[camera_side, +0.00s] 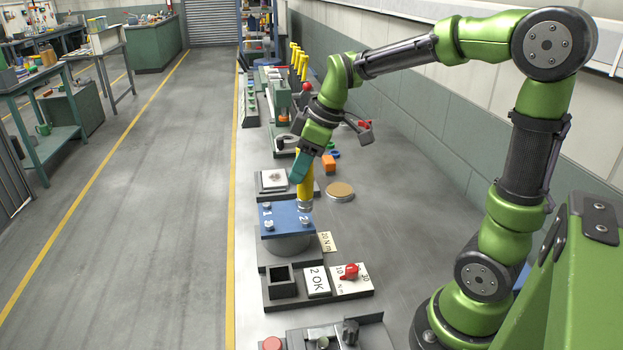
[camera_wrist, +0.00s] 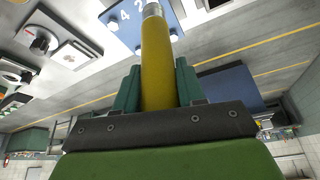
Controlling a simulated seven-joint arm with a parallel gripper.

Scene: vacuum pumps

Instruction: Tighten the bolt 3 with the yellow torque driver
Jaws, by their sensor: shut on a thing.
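My gripper (camera_side: 301,168) is shut on the yellow torque driver (camera_side: 304,187), which points down with its silver tip over the right back corner of the blue plate (camera_side: 286,207). In the wrist view the driver (camera_wrist: 156,60) stands between the jaws (camera_wrist: 157,88), its tip at the top edge of the picture. The plate sits on a grey round body and carries white numbers and silver bolts; 4 and 2 are readable in the wrist view. I cannot tell which mark is bolt 3, nor whether the tip touches a bolt; the corner under the tip is hidden.
A "20 N m" tag (camera_side: 327,242) lies right of the plate. More yellow-handled tools (camera_side: 298,62) stand behind. A tan disc (camera_side: 340,189) lies right.

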